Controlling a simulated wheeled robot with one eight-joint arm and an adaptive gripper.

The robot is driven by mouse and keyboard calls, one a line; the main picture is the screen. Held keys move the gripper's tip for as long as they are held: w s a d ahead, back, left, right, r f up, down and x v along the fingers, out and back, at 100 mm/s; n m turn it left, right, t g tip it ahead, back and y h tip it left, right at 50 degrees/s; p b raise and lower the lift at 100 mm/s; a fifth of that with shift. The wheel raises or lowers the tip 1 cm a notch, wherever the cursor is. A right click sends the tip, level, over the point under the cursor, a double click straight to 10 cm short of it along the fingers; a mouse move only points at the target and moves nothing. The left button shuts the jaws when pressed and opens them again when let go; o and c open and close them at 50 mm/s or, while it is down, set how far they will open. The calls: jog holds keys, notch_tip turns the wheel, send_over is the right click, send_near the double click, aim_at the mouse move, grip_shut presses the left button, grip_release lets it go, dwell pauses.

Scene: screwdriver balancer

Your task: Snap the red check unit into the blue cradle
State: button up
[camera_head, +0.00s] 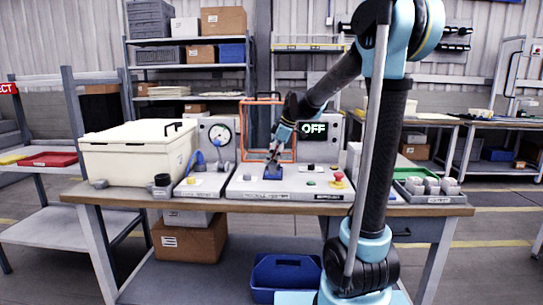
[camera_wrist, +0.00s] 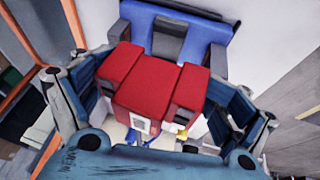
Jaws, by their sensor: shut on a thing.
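The red check unit (camera_wrist: 147,82) sits between the two fingers of my gripper (camera_wrist: 155,104), which is shut on it. The blue cradle (camera_wrist: 140,18) is just beyond the unit in the wrist view, with a grey piece in its middle. The unit's far end overlaps the cradle in the picture; I cannot tell whether they touch or are seated. In the head view, my gripper (camera_head: 274,153) points down right over the blue cradle (camera_head: 273,174) on the grey tester base. The red unit is too small to make out there.
A panel reading OFF (camera_head: 314,128) is behind. A red button (camera_head: 338,177) is at the right of the base. A cream box (camera_head: 138,155) and a dial gauge (camera_head: 220,135) stand left.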

jog(key=shift+w+d+f+t, duration=0.2)
jog(key=shift+d+f+t, duration=0.1)
jog(key=shift+f, duration=0.1)
